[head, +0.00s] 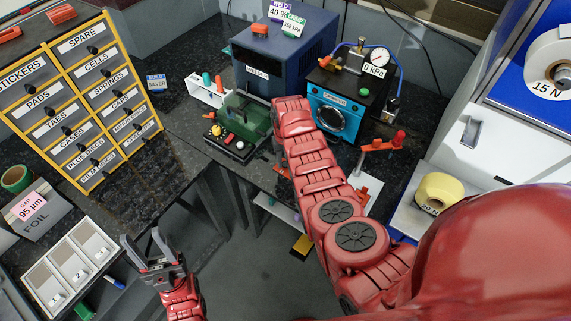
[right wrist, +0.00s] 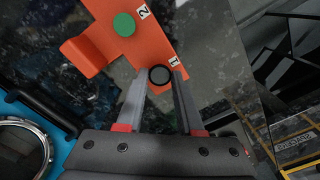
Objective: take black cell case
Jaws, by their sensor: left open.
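The black cell case (right wrist: 160,75) is a small round black disc with a grey face in the right wrist view. It is at the spot marked 1 at the end of an orange holder (right wrist: 101,22). My right gripper (right wrist: 161,77) has its two fingertips on either side of the case. I cannot tell whether they touch it. In the head view my right arm hides that gripper and the case. My left gripper (head: 144,241) is open and empty, in front of the left bench.
A green disc (right wrist: 124,24) sits at the holder's spot 2. A blue machine with a round window (head: 337,118) stands right of my right arm. A labelled drawer cabinet (head: 78,100) stands at left. A white tray (head: 68,268) lies near my left gripper.

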